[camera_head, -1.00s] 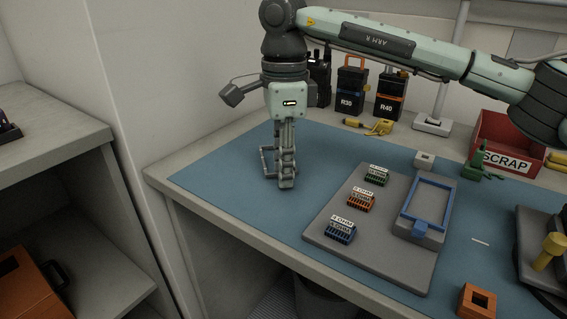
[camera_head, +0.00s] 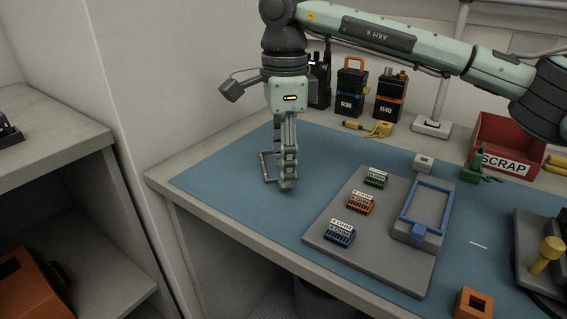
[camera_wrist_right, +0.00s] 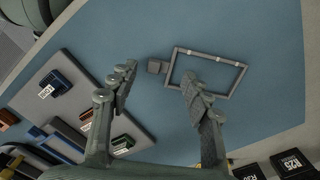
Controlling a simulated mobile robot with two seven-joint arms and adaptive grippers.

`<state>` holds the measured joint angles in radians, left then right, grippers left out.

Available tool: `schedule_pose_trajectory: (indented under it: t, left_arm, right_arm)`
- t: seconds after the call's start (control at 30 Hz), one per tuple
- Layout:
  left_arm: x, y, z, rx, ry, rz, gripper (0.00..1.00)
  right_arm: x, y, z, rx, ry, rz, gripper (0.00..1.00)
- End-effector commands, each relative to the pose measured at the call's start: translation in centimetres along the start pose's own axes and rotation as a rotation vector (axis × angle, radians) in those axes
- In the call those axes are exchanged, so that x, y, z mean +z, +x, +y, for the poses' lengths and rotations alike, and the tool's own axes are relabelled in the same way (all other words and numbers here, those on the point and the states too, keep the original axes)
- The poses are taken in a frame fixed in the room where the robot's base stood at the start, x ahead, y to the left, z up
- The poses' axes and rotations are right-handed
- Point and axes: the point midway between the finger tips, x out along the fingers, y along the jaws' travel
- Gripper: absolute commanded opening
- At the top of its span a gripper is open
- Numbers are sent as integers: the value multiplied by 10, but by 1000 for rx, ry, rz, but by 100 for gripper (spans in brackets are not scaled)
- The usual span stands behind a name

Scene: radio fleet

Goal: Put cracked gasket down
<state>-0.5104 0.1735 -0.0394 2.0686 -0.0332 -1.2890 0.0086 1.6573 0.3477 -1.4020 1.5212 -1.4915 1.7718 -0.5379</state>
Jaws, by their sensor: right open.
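In the head view only a bit of the gasket (camera_head: 264,166) shows, left of the fingers; the fingers hide the rest. My right gripper (camera_head: 287,187) points down low over the mat's left part. In the right wrist view my right gripper (camera_wrist_right: 160,84) has its fingers spread with nothing between them. My left gripper is not in view.
A grey board (camera_head: 340,262) with green, orange and blue resistor blocks and a blue frame lies to the right. A red scrap bin (camera_head: 508,150) stands at the right back. Radios R30 (camera_head: 350,103) and R40 (camera_head: 387,110) stand behind. The blue mat (camera_head: 225,175) is clear at left.

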Motion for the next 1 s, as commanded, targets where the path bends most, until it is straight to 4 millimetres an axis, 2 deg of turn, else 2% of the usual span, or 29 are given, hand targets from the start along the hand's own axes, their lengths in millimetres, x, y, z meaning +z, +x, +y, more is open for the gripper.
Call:
schedule_pose_trajectory:
  t: [0.03, 0.2, 0.43, 0.63, 1.0]
  left_arm:
    - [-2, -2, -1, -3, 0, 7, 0]
    - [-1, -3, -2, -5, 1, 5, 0]
    - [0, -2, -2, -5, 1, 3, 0]
    - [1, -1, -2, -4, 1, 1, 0]
    - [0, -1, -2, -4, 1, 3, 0]
  right_arm:
    - [1, -14, -2, -9, 1, -3, 49]
    - [1, -56, -1, -9, -1, -3, 49]
    - [1, -98, -1, -6, -2, -2, 49]
    - [1, -113, 0, -4, -2, -1, 49]
    - [1, -115, 0, -4, -2, -1, 49]
